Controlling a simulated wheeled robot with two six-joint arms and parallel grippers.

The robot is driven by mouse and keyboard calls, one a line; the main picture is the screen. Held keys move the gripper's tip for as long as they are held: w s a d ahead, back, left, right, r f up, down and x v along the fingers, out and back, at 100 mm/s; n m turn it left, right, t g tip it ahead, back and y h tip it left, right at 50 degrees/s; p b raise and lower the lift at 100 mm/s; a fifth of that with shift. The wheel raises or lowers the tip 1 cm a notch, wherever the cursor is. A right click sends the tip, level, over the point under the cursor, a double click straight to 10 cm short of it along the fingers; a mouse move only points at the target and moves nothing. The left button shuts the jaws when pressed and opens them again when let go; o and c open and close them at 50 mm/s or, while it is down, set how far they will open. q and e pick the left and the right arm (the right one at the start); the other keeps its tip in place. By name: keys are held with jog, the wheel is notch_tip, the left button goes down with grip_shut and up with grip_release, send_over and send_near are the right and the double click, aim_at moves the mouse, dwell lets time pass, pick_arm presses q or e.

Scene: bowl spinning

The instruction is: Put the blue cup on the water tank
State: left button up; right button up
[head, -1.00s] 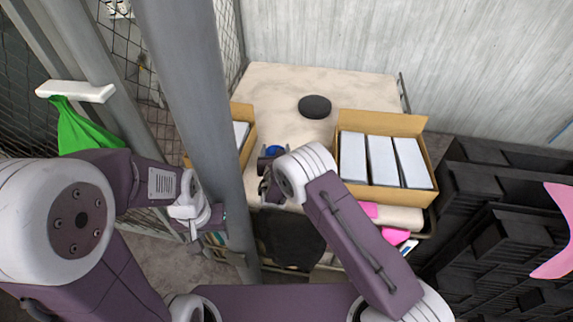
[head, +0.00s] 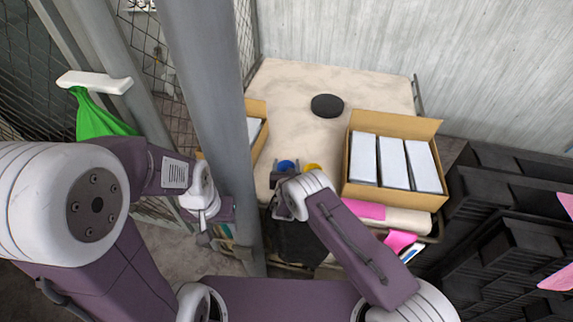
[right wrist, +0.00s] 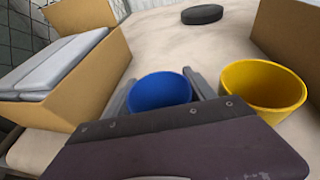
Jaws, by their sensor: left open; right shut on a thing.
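The blue cup (head: 287,165) is between the fingers of my right gripper (head: 286,172), which is shut on it, at the near edge of the pale top. In the right wrist view the cup (right wrist: 160,92) is upright and open upward, with a finger on each side. The broad pale top with a black round cap looks like the water tank (head: 300,135); it also shows in the right wrist view (right wrist: 160,50). Whether the cup's base touches it is hidden. My left gripper (head: 206,224) is open and empty, low beside the grey post.
A yellow cup (right wrist: 262,88) stands just right of the blue cup. The black cap (head: 327,105) is farther back. Open boxes with white contents stand right (head: 393,165) and left (head: 257,130). A grey post (head: 205,90) rises at left. The tank's middle is clear.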

jog(key=shift+f, duration=0.1)
jog(key=o, duration=1.6)
jog(key=shift+r, duration=0.2)
jog(key=v, duration=1.2)
